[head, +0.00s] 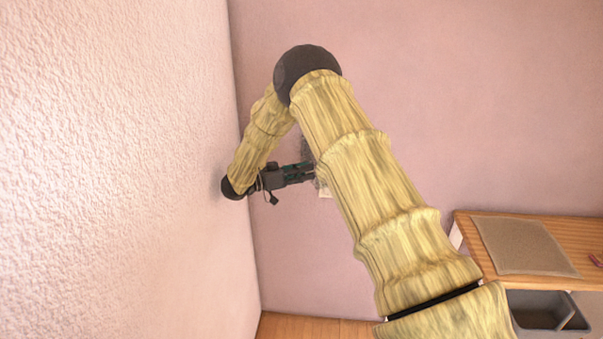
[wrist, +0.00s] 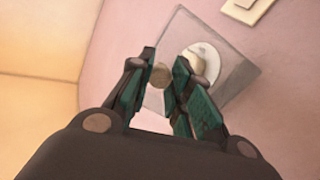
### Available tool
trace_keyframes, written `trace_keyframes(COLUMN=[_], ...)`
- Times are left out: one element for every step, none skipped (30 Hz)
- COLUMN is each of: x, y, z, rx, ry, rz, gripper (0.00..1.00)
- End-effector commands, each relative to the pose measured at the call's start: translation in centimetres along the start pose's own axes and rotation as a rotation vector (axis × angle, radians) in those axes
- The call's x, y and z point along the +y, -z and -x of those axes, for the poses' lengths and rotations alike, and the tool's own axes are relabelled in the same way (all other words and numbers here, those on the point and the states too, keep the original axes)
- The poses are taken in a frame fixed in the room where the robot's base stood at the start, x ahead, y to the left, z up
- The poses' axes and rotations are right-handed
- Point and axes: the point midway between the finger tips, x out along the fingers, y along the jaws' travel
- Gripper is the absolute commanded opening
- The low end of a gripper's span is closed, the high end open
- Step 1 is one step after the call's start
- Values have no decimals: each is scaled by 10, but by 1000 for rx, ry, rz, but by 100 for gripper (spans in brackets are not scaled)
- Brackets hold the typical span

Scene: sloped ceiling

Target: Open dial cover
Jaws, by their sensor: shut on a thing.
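In the wrist view a clear, see-through dial cover (wrist: 232,72) shows on the pink wall, with a round white dial (wrist: 205,60) behind it. My gripper (wrist: 165,78) is at the cover's left edge. Its green-padded fingers are shut on the edge of the cover, with a small round brownish piece between the fingertips. In the head view my gripper (head: 308,171) reaches the back wall, and my arm hides most of the cover. I cannot tell exactly how far the cover is swung from the wall.
A cream wall plate (wrist: 248,8) is above the cover in the wrist view. A textured wall (head: 120,150) stands close on the left. A wooden counter (head: 580,240) with a beige mat (head: 525,246) and a grey bin (head: 540,310) are at the right.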

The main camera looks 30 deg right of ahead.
Motion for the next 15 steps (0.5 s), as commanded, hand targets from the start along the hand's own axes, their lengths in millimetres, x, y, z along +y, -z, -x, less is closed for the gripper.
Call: trace_keyframes(x=[-1,-1,-1,-1,-1,-1,-1,-1,-1,-1,-1,-1,-1,-1,-1], y=[6,6,6,6,6,5,5,4,4,4,4,3,3,3,4], z=[-1,-1,-1,-1,0,0,1,1,1,1,1,1,2,1,1], rx=[5,5,5,5,5,4,4,4,4,3,3,3,3,3,3], ry=[-1,0,0,1,1,2,2,2,3,3,3,3,3,3,3], rz=[-9,-9,-9,-8,-8,-7,-6,-6,-5,-5,-5,-4,-4,-4,-4], gripper=[0,25,33,38,44,44,44,44,44,44,44,44,44,44,44])
